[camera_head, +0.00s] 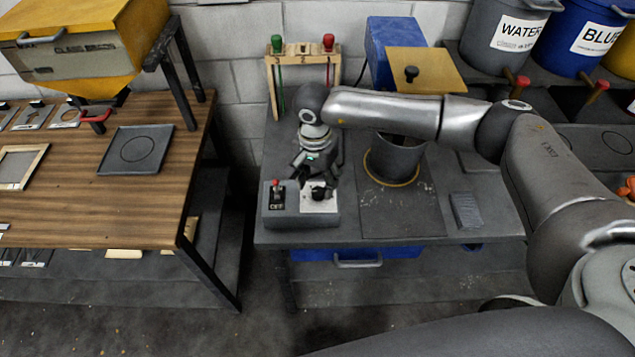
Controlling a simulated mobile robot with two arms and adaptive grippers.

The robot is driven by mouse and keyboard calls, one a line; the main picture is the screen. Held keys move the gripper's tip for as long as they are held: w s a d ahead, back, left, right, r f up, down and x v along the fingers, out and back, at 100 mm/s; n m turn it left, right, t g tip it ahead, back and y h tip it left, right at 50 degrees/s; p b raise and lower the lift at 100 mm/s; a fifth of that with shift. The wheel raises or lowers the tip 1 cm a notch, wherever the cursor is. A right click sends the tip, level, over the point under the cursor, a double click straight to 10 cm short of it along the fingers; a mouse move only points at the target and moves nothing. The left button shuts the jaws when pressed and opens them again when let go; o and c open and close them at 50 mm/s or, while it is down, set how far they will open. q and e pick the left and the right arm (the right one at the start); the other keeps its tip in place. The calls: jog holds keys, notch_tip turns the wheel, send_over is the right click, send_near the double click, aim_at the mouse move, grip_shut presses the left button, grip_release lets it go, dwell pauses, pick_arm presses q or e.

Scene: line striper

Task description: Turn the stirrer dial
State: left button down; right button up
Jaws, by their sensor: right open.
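The stirrer dial (319,191) is a black knob on a white plate, on the right half of a grey control box (301,222) at the front left of the dark worktable. My right gripper (316,180) reaches in from the right and points down at the dial. Its fingers are apart and very close to the knob; I cannot tell whether they touch it. A switch with a red tip (277,186) stands on the left half of the box. My left gripper does not show.
A grey block (465,211) lies at the table's right. A rack (304,62) with green and red handled tools stands at the back. A wooden table (95,218) stands left across a gap.

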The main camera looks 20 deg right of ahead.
aim_at(318, 192)
jog(key=shift+s+f+p, duration=0.1)
jog(key=shift+f+p, duration=0.35)
jog(key=shift+f, duration=1.35)
jog(key=c, duration=1)
